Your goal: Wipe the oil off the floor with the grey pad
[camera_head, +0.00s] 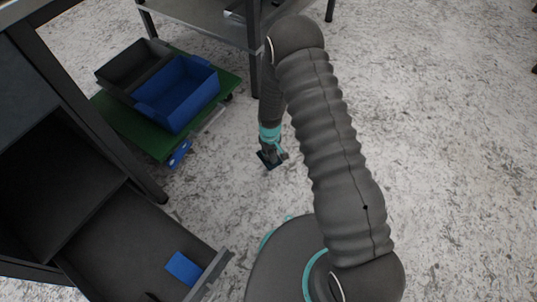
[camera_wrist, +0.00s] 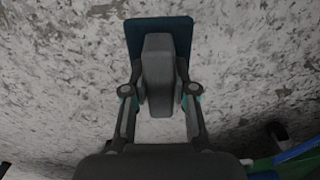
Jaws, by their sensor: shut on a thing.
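My gripper (camera_head: 272,153) reaches down low over the floor in the middle of the head view. In the wrist view my gripper (camera_wrist: 163,93) is shut on the grey block-shaped grip of the pad (camera_wrist: 158,60), with one finger on each side. A flat dark teal plate (camera_wrist: 133,40) shows beyond the grip as part of the pad. The pad also shows as a small dark shape at the fingertips in the head view (camera_head: 267,163). I cannot tell whether it touches the floor. I cannot make out the oil against the speckled floor.
A green wheeled platform (camera_head: 152,143) carries a blue bin (camera_head: 178,118) and a dark bin (camera_head: 133,82) at the left. An open drawer (camera_head: 140,235) with a blue item (camera_head: 184,268) is at lower left. A metal table (camera_head: 215,28) stands behind. The floor (camera_head: 450,130) at right is clear.

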